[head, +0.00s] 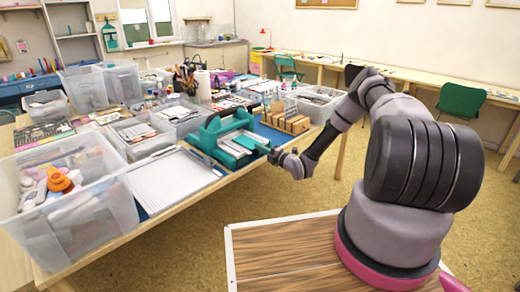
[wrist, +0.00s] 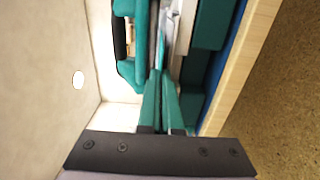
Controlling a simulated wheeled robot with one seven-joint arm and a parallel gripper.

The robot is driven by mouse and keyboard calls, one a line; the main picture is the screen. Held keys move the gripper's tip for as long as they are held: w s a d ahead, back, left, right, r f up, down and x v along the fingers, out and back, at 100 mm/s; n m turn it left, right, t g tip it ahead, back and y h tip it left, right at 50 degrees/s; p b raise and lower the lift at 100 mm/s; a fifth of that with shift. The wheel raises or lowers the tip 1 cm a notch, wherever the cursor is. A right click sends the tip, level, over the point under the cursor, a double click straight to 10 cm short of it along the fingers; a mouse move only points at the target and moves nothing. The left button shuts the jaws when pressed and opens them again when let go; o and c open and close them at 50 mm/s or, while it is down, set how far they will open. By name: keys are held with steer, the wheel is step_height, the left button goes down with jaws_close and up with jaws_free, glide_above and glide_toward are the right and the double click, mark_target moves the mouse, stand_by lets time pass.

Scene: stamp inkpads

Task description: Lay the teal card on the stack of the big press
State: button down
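The big press (head: 208,132) is teal, with a dark-handled frame, and stands near the table's front edge in the head view. A pale stack (head: 240,141) lies on its bed. In the wrist view the press (wrist: 133,72) fills the upper middle, with pale layers beside its teal bed. My gripper (head: 277,156) is at the press's right end. In the wrist view its teal fingers (wrist: 160,76) come together on a thin lighter teal edge, which looks like the teal card (wrist: 161,56) seen edge-on.
Clear bins (head: 75,190) and paper sheets (head: 170,180) lie left of the press. A wooden block rack (head: 288,120) stands close behind my gripper. The table's wooden edge (wrist: 240,70) runs beside the press, with open floor beyond.

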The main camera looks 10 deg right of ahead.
steer(key=shift+f, duration=0.4)
stand_by(0.3)
steer(key=c, duration=1.5)
jaws_free()
steer(key=o, duration=0.5)
steer(key=shift+v, duration=2.55)
